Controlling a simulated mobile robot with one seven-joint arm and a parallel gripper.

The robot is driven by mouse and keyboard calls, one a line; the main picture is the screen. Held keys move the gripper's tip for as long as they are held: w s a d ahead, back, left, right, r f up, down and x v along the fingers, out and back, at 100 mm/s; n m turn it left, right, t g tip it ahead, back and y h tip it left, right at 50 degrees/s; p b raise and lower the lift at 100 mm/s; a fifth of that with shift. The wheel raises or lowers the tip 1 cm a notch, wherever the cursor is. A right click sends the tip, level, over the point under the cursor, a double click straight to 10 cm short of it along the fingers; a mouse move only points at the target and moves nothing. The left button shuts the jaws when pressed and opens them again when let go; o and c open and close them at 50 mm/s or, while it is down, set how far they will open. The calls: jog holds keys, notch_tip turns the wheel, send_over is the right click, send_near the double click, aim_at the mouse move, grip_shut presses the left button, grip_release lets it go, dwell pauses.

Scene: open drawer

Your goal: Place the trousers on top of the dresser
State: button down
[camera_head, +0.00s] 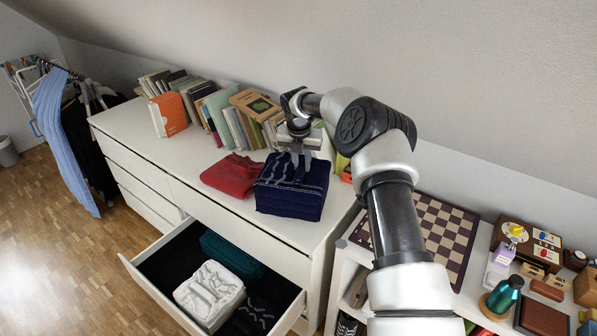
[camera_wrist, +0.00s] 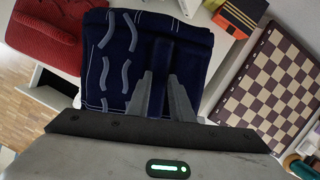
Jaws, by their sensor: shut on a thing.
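The dark navy folded trousers (camera_head: 290,198), with pale wavy marks, are at the right end of the white dresser's top (camera_head: 140,130), close to its front edge. I cannot tell whether they rest fully on it or sit slightly above. My gripper (camera_head: 301,172) points down from above and is shut on the trousers' upper layer. In the wrist view the fingers (camera_wrist: 163,85) pinch a fold of the navy cloth (camera_wrist: 125,50).
A folded red garment (camera_head: 233,175) lies just left of the trousers. Several books (camera_head: 215,108) line the back. Below, an open drawer (camera_head: 150,280) holds white (camera_head: 209,290) and teal (camera_head: 230,256) folded clothes. A chessboard (camera_head: 440,235) lies on a shelf at right.

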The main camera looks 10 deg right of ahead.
jog(key=shift+s+x, duration=0.15)
jog(key=shift+x, duration=0.75)
jog(key=shift+s+x, duration=0.2)
jog(key=shift+x, duration=0.7)
jog(key=shift+a+f, duration=0.2)
jog(key=c, duration=1.6)
grip_release()
jog(key=shift+s, duration=0.1)
jog(key=shift+o, duration=0.2)
